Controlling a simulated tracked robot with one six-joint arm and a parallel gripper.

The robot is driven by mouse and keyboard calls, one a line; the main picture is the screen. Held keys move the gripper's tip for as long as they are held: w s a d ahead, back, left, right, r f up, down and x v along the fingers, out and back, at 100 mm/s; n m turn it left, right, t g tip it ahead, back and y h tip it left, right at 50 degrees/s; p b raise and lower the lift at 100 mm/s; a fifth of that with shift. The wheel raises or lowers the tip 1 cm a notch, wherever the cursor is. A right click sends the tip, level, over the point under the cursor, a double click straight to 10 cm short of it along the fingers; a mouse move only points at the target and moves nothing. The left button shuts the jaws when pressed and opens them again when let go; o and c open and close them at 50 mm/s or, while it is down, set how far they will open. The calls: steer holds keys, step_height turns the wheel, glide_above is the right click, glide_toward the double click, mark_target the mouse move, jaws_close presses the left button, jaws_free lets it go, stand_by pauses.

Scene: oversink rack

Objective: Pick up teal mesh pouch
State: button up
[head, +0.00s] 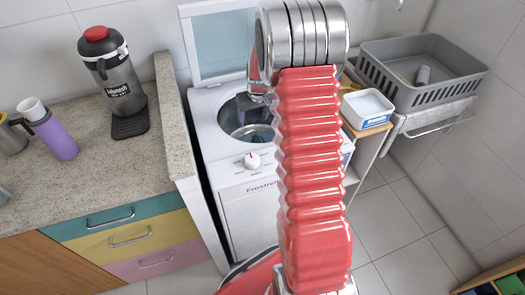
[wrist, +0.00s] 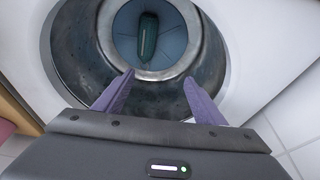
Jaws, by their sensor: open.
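The teal mesh pouch (wrist: 148,36) shows in the wrist view as a dark teal, elongated shape at the bottom of the washer's round metal drum (wrist: 82,45). My gripper (wrist: 157,80) is open and empty, its two purple fingers spread at the drum's opening. The pouch lies beyond the fingertips, slightly left of the middle between them, and apart from them. In the head view my gripper (head: 260,134) is at the opening of the white top-loading washer (head: 247,215), partly hidden by my red arm. The pouch cannot be seen there.
The washer's lid (head: 222,42) stands raised behind the opening. A stone counter (head: 95,165) on the left holds a black flask (head: 112,75) and a purple bottle (head: 56,138). On the right are a white tub (head: 367,108) and a grey basket (head: 440,90). The drum wall surrounds the pouch.

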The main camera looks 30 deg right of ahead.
steer(key=d+f, duration=0.5)
steer(key=f, duration=0.3)
steer(key=shift+w+d+f+m, duration=0.15)
steer(key=shift+w+f+m, duration=0.15)
steer(key=shift+f, duration=0.1)
steer(key=shift+f+g, duration=0.1)
steer(key=shift+g, duration=0.2)
steer(key=shift+x, duration=4.15)
steer(key=shift+w, duration=0.1)
steer(key=shift+x, duration=2.6)
steer(key=shift+w+a, duration=0.15)
steer(key=shift+a, duration=0.1)
steer(key=shift+c, duration=0.6)
